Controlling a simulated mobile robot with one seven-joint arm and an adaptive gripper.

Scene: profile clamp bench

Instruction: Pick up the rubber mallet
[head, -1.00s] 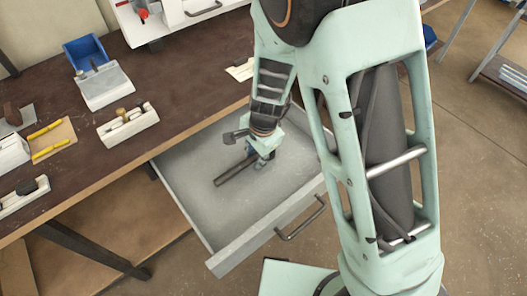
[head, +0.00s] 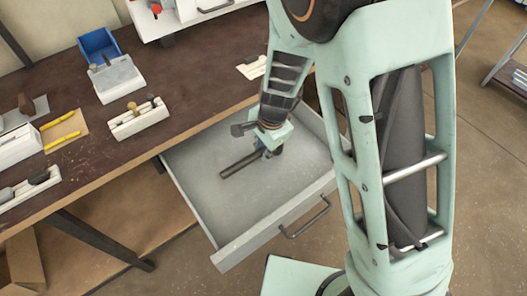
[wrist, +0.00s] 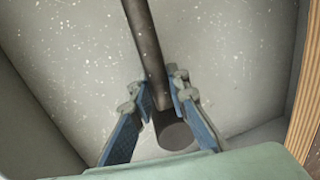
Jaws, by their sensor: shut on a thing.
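The rubber mallet (head: 240,164) is in the open grey drawer (head: 272,228), its dark handle slanting toward the lower left in the head view. In the wrist view the mallet (wrist: 145,40) shows as a dark rod running from the top edge down between my fingers, with a thick dark round end below. My gripper (head: 269,152) is shut on it close to this thick end, with one blue-padded finger on each side in the wrist view (wrist: 158,92). Part of the thick end is hidden by my gripper. I cannot tell whether the mallet touches the drawer floor.
The drawer walls surround my gripper; its bar handle (head: 305,218) faces the front. The dark bench (head: 185,85) beside it holds a grey-white block with a brass knob (head: 138,117), a blue bin (head: 98,44) and yellow pieces (head: 58,130). The drawer floor is otherwise clear.

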